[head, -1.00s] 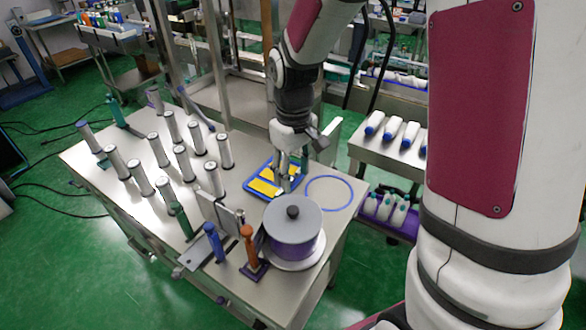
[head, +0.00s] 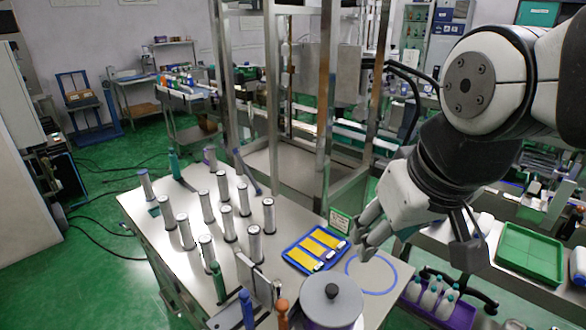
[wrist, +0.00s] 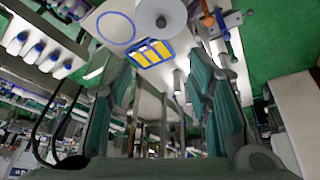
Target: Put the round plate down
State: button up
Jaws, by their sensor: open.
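The round plate (head: 322,291) is a grey disc with a dark knob in its middle. It lies flat on top of a purple roll (head: 335,326) near the table's front edge. It also shows at the top of the wrist view (wrist: 172,12). My gripper (head: 415,245) is open and empty, with its fingers spread wide. In the head view it appears up and to the right of the plate, apart from it. In the wrist view both teal-padded fingers (wrist: 163,75) show with nothing between them.
A flat blue ring (head: 372,290) lies on the table with bare surface inside it. Next to it is a blue tray (head: 289,254) with yellow pieces. Several upright grey cylinders (head: 254,245) stand to the left. Blue and orange handles (head: 281,312) stand close to the plate.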

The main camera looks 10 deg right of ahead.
jog(key=s, duration=0.1)
jog(key=s+r, duration=0.1)
jog(key=s, duration=0.1)
jog(key=shift+m+t, duration=0.3)
jog(key=shift+t, duration=0.1)
jog(key=shift+a+f, duration=0.1)
dwell(1.0)
